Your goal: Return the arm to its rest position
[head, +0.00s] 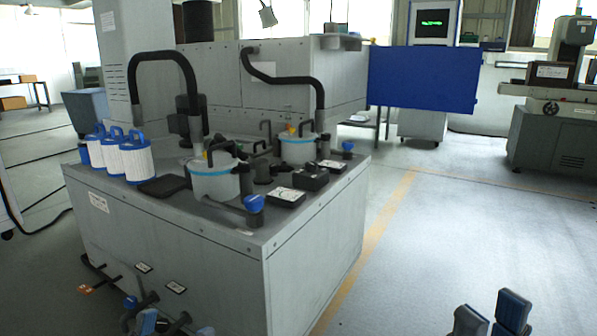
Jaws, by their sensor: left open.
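My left gripper (176,326) is at the bottom left edge, low in front of the grey cabinet. Its two pale blue fingertips stand apart, with no object seen between them; the rest of it is cut off by the frame. My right gripper (492,308) is at the bottom right edge, over the open floor. Its two blue-grey fingers stand apart with a gap between them, and I see nothing held. Both grippers are below the cabinet's top. Most of both arms is out of view.
The grey cabinet (170,245) carries white filter cartridges (136,163), two lidded pots (214,182) and black hoses (168,55). Pipe fittings (85,289) stick out low on its front, close to my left gripper. The floor (455,230) on the right is clear.

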